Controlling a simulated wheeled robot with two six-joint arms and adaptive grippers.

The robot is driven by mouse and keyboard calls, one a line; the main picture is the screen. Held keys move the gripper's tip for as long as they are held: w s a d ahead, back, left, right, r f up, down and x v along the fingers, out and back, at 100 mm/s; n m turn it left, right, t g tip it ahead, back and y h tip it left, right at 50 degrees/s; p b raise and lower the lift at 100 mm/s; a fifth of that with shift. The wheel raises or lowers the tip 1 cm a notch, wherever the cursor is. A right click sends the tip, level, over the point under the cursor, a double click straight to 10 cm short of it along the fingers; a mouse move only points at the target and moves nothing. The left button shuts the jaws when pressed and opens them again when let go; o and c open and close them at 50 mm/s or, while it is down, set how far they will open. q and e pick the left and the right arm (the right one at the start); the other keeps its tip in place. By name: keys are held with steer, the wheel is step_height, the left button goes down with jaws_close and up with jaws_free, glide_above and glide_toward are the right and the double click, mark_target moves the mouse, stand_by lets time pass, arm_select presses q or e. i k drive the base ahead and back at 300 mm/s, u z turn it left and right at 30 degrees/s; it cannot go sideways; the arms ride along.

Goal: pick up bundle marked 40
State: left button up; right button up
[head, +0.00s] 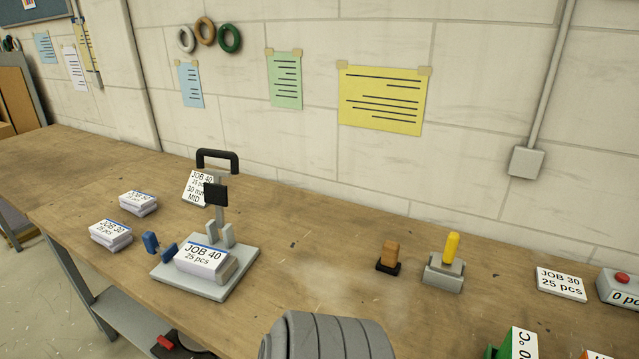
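A white paper bundle with a blue-edged label reading "JOB 40 25 pcs" (201,262) lies on the pale base plate (213,290) of a bench stapling device. The device has an upright post and a black handle (217,157). Two smaller labelled bundles lie to its left, a nearer one (110,236) and a farther one (138,204); their job numbers are too small to read surely. Neither of my grippers is in view. A grey ribbed part at the bottom middle looks like my own arm.
A card reading "JOB 40" (198,188) stands behind the device. Two blue blocks (151,243) sit at its left edge. A wooden-handled stamp (389,256), a yellow-handled tool (451,250), a "JOB 30" card (560,284) and a red-button box (621,287) stand right.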

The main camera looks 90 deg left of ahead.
mark_target(200, 261)
steer(key=u, duration=0.05)
steer(key=k, duration=0.95)
steer(key=u, duration=0.3)
